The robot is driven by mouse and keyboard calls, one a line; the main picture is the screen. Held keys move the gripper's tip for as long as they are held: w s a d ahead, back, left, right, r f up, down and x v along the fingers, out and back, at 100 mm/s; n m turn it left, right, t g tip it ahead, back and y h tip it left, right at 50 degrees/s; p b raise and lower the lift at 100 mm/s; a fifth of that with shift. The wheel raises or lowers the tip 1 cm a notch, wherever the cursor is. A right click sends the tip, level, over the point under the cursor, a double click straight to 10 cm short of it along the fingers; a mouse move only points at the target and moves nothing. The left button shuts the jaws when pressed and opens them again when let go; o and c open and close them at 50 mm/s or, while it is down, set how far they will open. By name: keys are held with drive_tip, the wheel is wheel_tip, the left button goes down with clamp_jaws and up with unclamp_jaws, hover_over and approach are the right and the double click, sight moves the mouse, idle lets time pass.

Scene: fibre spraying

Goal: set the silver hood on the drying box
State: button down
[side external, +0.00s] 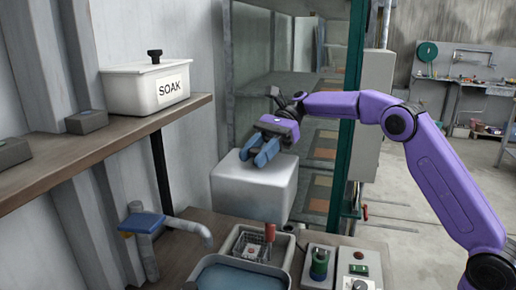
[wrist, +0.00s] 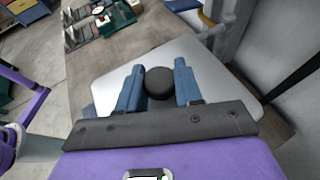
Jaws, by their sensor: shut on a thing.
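The silver hood (side external: 250,190) is a pale grey, box-shaped cover below my gripper (side external: 263,150) in the side view. In the wrist view, the hood's flat top (wrist: 225,82) lies under the fingers, with a round black knob (wrist: 160,84) at its middle. My gripper (wrist: 159,72) has its two blue fingers shut on this knob, one on each side. The drying box cannot be made out in either view. It may be hidden under or behind the hood. I cannot tell whether the hood hangs free or rests on something.
A white SOAK bin (side external: 145,88) stands on the wooden shelf (side external: 100,140) at left. A tap (side external: 190,228), a water basin (side external: 235,276), a red-handled basket (side external: 255,246) and control boxes (side external: 320,264) crowd the bench in front. A green-framed cabinet (side external: 345,150) stands behind.

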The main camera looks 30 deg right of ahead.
wheel_tip(320, 180, down, 14)
drive_tip(key=shift+r, duration=0.25)
idle(0.8)
drive_tip(key=shift+f, duration=0.6)
idle(0.5)
drive_tip(key=c, duration=0.7)
unclamp_jaws()
drive_tip(key=shift+o, duration=0.2)
drive_tip(key=v, duration=1.2)
